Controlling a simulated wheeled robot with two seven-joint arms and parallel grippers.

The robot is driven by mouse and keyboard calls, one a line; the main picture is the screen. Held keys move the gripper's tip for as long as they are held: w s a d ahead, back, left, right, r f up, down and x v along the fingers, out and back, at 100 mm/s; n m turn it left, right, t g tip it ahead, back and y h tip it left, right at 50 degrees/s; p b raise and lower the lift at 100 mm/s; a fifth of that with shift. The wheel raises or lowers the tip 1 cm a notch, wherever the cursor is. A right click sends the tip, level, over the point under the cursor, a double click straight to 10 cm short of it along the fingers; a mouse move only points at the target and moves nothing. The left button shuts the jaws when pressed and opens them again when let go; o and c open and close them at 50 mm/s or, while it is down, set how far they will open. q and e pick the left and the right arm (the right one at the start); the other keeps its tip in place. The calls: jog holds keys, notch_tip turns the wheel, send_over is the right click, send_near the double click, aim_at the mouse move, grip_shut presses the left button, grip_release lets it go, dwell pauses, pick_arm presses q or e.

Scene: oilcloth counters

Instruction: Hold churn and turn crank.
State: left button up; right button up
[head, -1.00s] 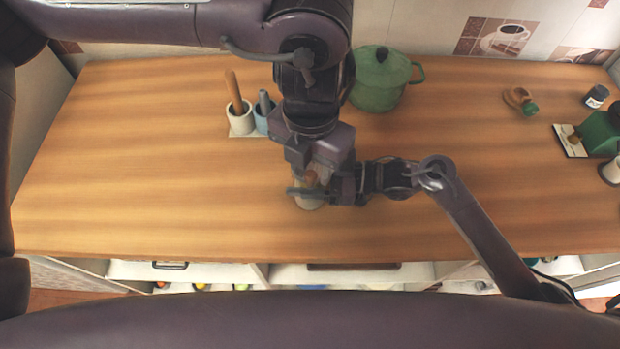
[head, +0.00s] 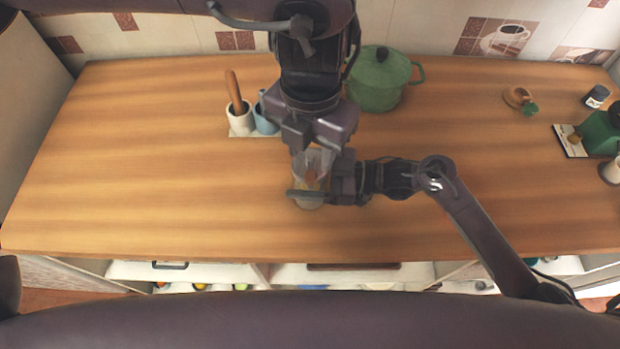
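The churn (head: 312,203) looks like a small clear jar with a wooden part inside or on it. It stands near the counter's front, at the middle of the head view, and is partly hidden by my grippers. My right gripper (head: 318,193) comes in from the right at a low height. One dark finger crosses the front of the jar, and it appears closed around the jar. My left gripper (head: 314,148) points down from above, over the churn's top. Its fingertips and the crank are too hidden to tell whether they touch.
A green lidded pot (head: 379,82) stands behind, to the right of my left arm. A white cup (head: 240,120) with a wooden handle and a blue cup (head: 264,124) stand at the back left. Small items and a green device (head: 600,134) are at the right. The left counter is clear.

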jog(key=shift+o, duration=1.4)
jog(key=shift+d, duration=0.1)
jog(key=s+d, duration=0.1)
jog(key=d, duration=1)
jog(key=shift+d, duration=0.4)
